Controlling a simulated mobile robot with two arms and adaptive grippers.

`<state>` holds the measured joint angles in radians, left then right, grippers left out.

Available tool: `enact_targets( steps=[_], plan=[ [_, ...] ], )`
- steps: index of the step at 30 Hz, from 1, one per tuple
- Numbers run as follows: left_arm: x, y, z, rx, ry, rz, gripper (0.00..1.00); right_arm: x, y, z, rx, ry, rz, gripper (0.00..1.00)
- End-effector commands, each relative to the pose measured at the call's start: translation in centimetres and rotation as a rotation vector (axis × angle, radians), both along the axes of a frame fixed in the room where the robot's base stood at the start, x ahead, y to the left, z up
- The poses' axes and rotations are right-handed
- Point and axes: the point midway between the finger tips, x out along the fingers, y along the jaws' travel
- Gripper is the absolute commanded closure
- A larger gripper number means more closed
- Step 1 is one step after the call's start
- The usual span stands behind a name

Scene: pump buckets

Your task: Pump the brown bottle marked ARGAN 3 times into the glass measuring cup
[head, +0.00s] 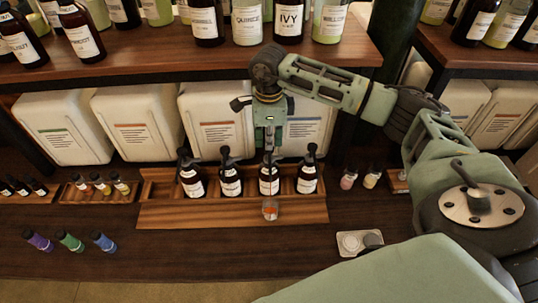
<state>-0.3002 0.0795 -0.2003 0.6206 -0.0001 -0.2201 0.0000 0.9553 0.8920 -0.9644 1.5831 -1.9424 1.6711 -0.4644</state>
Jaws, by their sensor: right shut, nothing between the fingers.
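A row of several brown pump bottles with black pump heads and white labels stands in a wooden rack (180,215). Their labels are too small to read, so I cannot tell which is ARGAN. My right gripper (269,146) points down, shut and empty, over the pump head of the third bottle from the left (265,187). I cannot tell whether it touches the pump. The small glass measuring cup (270,212), with an orange mark or content, is directly in front of that bottle at the rack's front. My left gripper is out of view.
White canisters (137,122) stand behind the rack, under a shelf (130,66) with large labelled bottles. Purple, green and blue small bottles (70,240) lie at left. A small pale device (352,243) sits at front right. The counter before the rack is clear.

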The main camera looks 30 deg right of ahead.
Motion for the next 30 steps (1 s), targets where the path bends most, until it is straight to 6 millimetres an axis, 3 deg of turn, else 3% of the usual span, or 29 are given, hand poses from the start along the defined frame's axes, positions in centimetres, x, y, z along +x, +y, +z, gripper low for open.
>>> enact_targets(
  steps=[8, 30],
  plan=[
    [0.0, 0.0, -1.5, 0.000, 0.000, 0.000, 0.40, 0.0, 0.0, -1.8, 0.000, 0.001, 0.000, 1.00],
    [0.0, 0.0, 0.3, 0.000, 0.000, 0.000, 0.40, 0.0, 0.0, 1.1, 0.000, 0.001, 0.000, 1.00]
  ],
)
